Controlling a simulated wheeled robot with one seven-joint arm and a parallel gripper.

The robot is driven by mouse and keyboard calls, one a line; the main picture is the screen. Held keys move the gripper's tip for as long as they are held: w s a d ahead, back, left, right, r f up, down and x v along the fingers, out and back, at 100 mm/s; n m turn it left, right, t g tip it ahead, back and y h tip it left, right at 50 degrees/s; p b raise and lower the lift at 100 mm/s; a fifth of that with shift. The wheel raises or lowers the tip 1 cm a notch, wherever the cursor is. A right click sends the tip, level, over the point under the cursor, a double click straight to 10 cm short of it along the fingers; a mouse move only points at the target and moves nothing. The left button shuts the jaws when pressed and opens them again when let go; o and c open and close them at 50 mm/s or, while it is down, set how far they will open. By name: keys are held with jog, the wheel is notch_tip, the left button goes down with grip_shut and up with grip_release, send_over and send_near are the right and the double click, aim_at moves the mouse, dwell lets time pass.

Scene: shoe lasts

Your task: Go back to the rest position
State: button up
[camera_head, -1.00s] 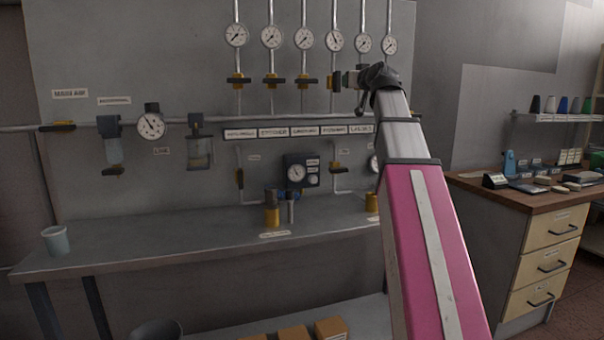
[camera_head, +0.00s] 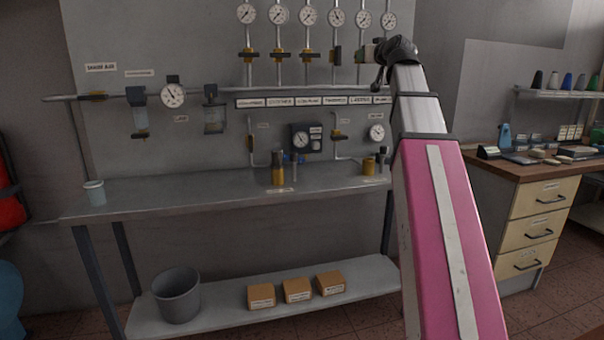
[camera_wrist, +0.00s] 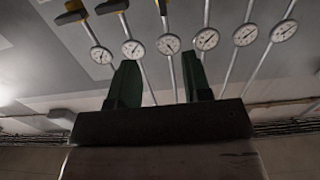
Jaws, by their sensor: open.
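My gripper shows in the wrist view (camera_wrist: 160,85) with its two dark green fingers apart and nothing between them. In the head view my gripper (camera_head: 369,52) is at the end of my raised pink and grey arm, seen small and partly hidden behind the wrist. It is in front of the row of gauges on the wall panel, near the vertical pipe on the right. I cannot tell from the picture how far it is from the pipes. In the wrist view several round gauges (camera_wrist: 168,44) and their pipes lie beyond the fingers.
A grey workbench (camera_head: 150,193) stands below the panel, with a cup (camera_head: 95,193) at its left end. Its lower shelf holds a bucket (camera_head: 177,296) and cardboard boxes (camera_head: 297,291). A wooden-topped drawer cabinet (camera_head: 535,214) stands at the right. Floor shows between bench and cabinet.

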notch_tip(320, 180, down, 42)
jog(key=a+m+g+h, duration=0.2)
jog(key=g, duration=0.6)
jog(key=s+f+g+h, duration=0.1)
jog(key=s+f+g, duration=0.2)
jog(key=s+f, duration=0.4)
jog(key=s+f+g, duration=0.3)
jog(key=s+f, duration=0.5)
jog(key=f, duration=0.8)
jog(key=s+f+m+g+h, duration=0.1)
jog(key=s+f+g, duration=0.2)
jog(key=s+f, duration=0.5)
notch_tip(320, 180, down, 4)
jog(key=shift+a+r+h, duration=0.1)
jog(key=shift+a+h, duration=0.2)
jog(key=shift+a, duration=0.05)
